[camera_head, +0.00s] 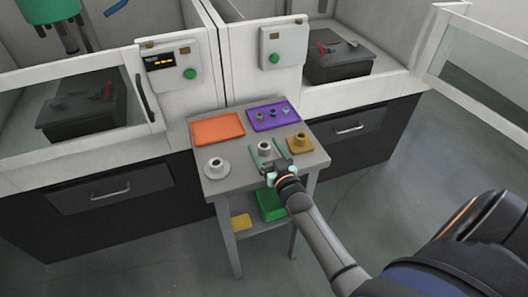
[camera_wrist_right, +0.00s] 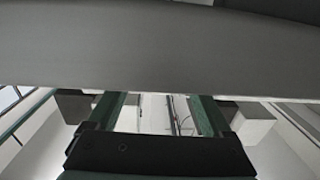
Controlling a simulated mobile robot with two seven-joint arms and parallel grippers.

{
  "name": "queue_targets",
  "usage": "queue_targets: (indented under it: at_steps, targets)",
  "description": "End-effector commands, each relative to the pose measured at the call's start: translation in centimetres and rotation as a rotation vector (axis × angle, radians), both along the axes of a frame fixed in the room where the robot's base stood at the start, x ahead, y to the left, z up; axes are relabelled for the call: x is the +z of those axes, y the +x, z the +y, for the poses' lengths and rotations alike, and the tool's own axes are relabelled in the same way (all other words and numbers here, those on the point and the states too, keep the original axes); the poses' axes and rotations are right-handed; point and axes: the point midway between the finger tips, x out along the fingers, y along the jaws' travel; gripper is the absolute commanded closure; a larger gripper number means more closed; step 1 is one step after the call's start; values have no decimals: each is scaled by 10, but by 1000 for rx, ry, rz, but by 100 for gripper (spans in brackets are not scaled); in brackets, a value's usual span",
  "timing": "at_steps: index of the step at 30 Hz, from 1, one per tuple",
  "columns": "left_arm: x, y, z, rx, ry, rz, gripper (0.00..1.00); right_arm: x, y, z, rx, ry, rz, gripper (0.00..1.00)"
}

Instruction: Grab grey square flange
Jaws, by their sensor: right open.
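A grey flange (camera_head: 265,147) with a raised hub stands on the small grey table; its base shape is partly hidden by my right gripper. My right gripper (camera_head: 267,156) is open, its green fingers reaching over the table's front part on either side of this flange. I cannot tell whether they touch it. In the right wrist view the open fingers (camera_wrist_right: 160,112) show below a broad grey surface, and no flange can be made out. A second grey flange (camera_head: 216,167) with a round base stands at the table's left. My left gripper is not in view.
The table (camera_head: 237,185) also bears an orange tray (camera_head: 217,129), a purple tray (camera_head: 272,115) with several small parts, and a gold flange (camera_head: 299,143) close to the right finger. A green bin (camera_head: 270,205) and a yellow item (camera_head: 241,222) are on the lower shelf. Cabinets stand behind.

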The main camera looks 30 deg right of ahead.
Motion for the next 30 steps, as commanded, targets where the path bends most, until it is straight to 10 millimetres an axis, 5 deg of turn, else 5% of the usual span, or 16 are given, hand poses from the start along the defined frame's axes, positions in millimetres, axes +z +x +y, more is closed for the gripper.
queue_targets:
  at_steps: [11,30]
  targets:
    - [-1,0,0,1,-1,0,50,0,11,-2,0,0,1,16]
    - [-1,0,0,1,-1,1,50,0,11,-2,0,0,1,87]
